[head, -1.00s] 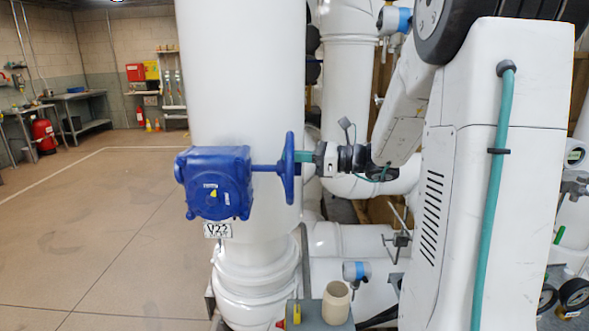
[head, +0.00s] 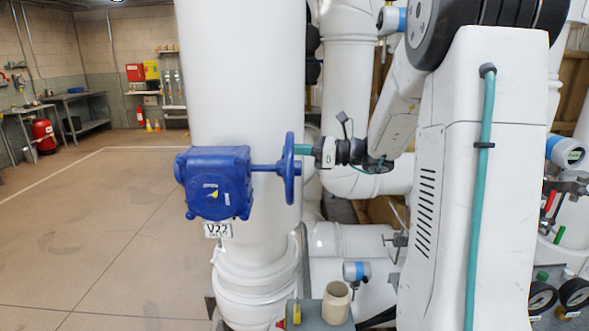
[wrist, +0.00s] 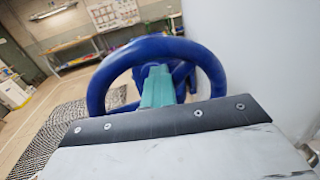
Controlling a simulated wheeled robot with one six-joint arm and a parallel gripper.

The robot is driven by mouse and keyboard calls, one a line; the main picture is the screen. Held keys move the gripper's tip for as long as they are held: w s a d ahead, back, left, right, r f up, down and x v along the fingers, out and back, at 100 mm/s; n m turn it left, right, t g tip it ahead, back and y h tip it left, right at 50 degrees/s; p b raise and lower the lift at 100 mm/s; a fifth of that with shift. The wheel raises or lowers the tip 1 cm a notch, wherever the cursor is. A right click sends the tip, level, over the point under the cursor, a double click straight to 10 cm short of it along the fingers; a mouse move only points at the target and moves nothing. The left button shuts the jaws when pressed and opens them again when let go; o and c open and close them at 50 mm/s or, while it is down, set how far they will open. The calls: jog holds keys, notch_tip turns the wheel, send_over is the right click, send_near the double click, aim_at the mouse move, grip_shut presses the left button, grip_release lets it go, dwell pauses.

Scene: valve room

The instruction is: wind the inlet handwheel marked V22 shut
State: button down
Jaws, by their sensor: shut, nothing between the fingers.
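The blue handwheel (head: 289,168) stands edge-on in the head view, on a shaft running left to a blue gearbox (head: 214,183). A plate marked V22 (head: 217,230) sits below the gearbox. The gearbox face has a small yellow pointer. My gripper (head: 303,149) is at the wheel's right side, at the upper half. In the wrist view the handwheel's rim (wrist: 150,45) arches around my teal fingers (wrist: 158,87), which are shut together and point into the wheel's opening by the spokes. Whether they touch a spoke or the rim is hard to tell.
A thick white pipe (head: 240,80) stands right behind the gearbox. More white pipes (head: 348,90) and gauges (head: 543,297) crowd the right. A beige cup (head: 336,302) stands on a grey box low in front. The floor (head: 90,230) at left is open.

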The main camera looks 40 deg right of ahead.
jog(key=shift+w, duration=0.1)
jog(key=shift+w+d+f, duration=0.25)
jog(key=shift+w+d, duration=0.2)
jog(key=shift+w, duration=0.1)
jog(key=shift+w+d+f, duration=0.1)
jog(key=shift+w+d+f, duration=0.3)
jog(key=shift+w+f, duration=0.15)
jog(key=shift+f, duration=0.05)
